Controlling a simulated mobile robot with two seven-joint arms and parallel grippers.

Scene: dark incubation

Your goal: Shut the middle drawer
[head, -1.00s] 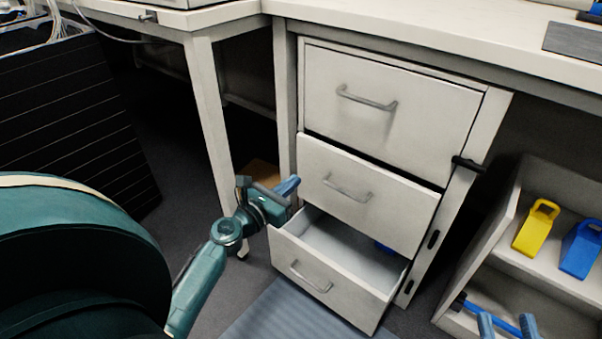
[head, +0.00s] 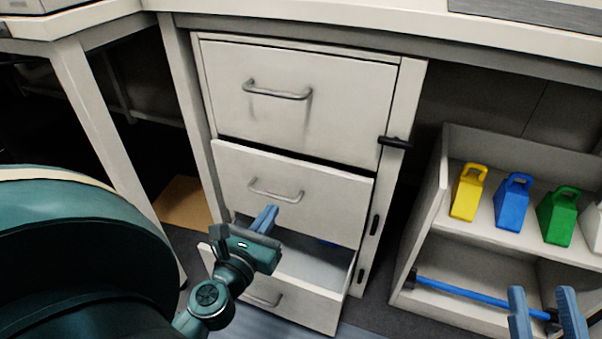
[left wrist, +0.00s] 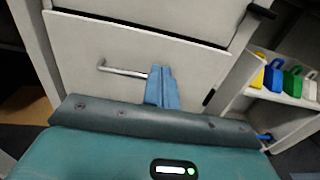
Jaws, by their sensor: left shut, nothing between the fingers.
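The middle drawer (head: 330,200) of the white cabinet sticks out a little from the cabinet front, with a grey bar handle (head: 276,191). My left gripper (head: 265,218) is shut and empty, just in front of the middle drawer's face below the handle. In the left wrist view the blue fingers (left wrist: 162,88) are together, beside the right end of the handle (left wrist: 120,70); I cannot tell whether they touch the drawer face (left wrist: 85,45). My right gripper (head: 545,312) shows at the lower right, its two fingers apart, away from the cabinet.
The bottom drawer (head: 330,310) is open below the middle one. The top drawer (head: 300,100) looks closed. A shelf unit (head: 432,205) at the right holds yellow (head: 467,192), blue (head: 512,202) and green (head: 558,216) handled blocks, and a blue bar (head: 470,292) on its lower shelf.

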